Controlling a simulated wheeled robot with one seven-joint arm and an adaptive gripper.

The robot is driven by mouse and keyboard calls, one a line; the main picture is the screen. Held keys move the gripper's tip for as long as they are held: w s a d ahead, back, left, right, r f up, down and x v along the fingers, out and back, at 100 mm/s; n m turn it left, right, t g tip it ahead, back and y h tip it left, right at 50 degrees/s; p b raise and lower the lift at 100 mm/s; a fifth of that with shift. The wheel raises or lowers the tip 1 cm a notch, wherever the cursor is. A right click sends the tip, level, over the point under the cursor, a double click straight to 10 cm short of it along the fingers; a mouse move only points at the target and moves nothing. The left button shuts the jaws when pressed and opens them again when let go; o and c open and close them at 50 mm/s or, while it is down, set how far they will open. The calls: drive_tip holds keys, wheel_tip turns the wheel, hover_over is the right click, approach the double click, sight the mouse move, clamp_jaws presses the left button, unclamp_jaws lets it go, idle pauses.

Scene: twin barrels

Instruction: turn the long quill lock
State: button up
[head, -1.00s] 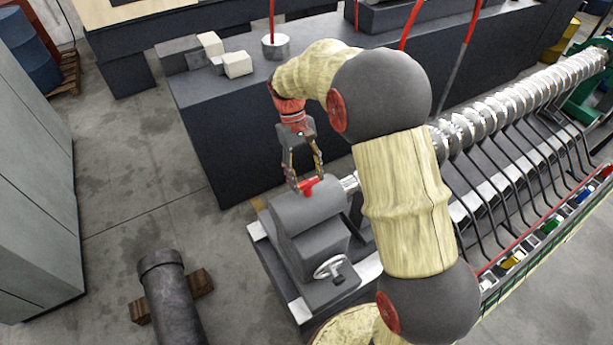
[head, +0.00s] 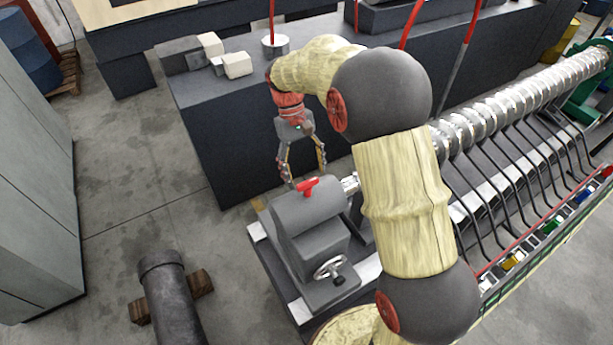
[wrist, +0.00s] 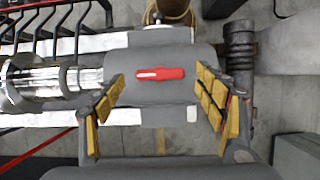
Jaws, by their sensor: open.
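The quill lock is a red lever (head: 308,187) on top of the grey rounded tailstock (head: 305,212). In the wrist view the red lever (wrist: 160,74) lies nearly level across the picture, in the gap between the fingers. My gripper (head: 306,173) is open and points down just above and behind the lever. Its fingers, with yellow pads in the wrist view (wrist: 162,82), stand apart on either side of the lever and do not appear to touch it. Nothing is held. The lever is fully visible in the wrist view.
A handwheel (head: 330,267) sits on the tailstock's near end. A shiny quill (head: 349,185) leads from it toward a long ridged shaft (head: 530,98). A dark bench (head: 225,120) stands behind. A dark pipe (head: 170,300) rests on wood at the lower left, with clear floor around it.

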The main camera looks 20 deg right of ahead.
drive_tip(key=v, duration=1)
drive_tip(key=s+f+m+t+b, duration=0.1)
drive_tip(key=s+f+t+b, duration=0.4)
drive_tip(key=s+f+b, duration=0.6)
drive_tip(key=s+f+m+t+b, duration=0.1)
drive_tip(key=s+f+t+b, duration=0.4)
drive_tip(key=s+f+b, duration=0.6)
drive_tip(key=s+b, duration=0.5)
drive_tip(key=b, duration=0.1)
drive_tip(key=shift+s+d+f+y+b, duration=0.2)
drive_tip(key=shift+d+f+y+b, duration=0.1)
drive_tip(key=shift+d+y+b, duration=0.1)
